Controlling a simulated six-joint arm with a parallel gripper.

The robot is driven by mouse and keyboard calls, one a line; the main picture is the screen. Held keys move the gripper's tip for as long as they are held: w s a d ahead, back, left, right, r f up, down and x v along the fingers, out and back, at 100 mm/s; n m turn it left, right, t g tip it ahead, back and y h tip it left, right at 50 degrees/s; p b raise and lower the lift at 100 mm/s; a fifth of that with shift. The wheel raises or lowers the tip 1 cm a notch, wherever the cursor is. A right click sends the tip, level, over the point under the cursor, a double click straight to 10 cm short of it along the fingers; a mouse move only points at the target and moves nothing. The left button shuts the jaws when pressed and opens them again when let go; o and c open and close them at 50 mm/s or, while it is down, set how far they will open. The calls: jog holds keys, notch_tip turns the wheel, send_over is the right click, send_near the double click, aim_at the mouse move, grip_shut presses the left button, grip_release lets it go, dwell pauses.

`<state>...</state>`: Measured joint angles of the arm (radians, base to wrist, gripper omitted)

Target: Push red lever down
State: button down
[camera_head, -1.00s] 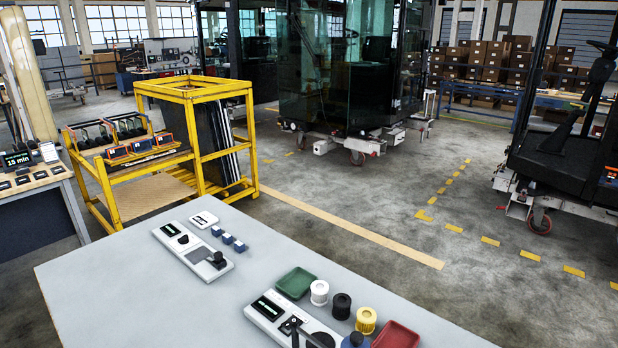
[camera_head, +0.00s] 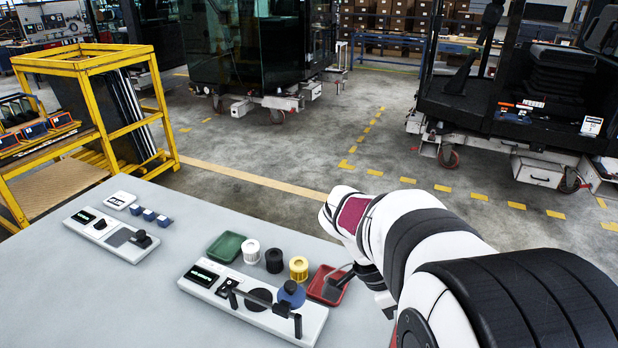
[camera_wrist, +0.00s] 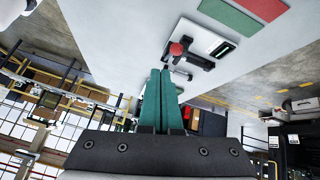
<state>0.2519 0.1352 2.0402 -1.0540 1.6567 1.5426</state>
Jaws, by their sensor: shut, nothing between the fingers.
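In the wrist view, a red ball knob (camera_wrist: 176,49) sits at the end of a black lever arm (camera_wrist: 200,62) on a white panel (camera_wrist: 208,42). My gripper (camera_wrist: 160,75) shows as two green fingers pressed together, with nothing between them. Its tips appear just below and left of the red knob in the picture, with a small gap; the depth between them is unclear. In the head view my white and black arm reaches in from the right over the table's edge. I cannot make out the red lever or the fingertips there.
The grey table (camera_head: 150,290) holds a device with a black bar (camera_head: 262,300), a blue knob (camera_head: 291,293), a green tray (camera_head: 226,247), a red tray (camera_head: 328,290) and several small cylinders. A second device (camera_head: 110,235) stands left. A yellow rack (camera_head: 95,65) stands behind.

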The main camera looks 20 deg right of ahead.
jog(key=d+m, duration=0.1)
jog(key=d, duration=0.1)
jog(key=w+d+m+g+h, duration=0.1)
jog(key=d+m, duration=0.1)
jog(key=shift+w+r, duration=0.1)
jog(key=shift+w, duration=0.05)
jog(key=w+a+f+x, duration=0.1)
jog(key=f+x, duration=0.1)
jog(key=x, duration=1.1)
jog(key=shift+w+a, duration=0.2)
jog(key=shift+w, duration=0.05)
jog(key=shift+w, duration=0.1)
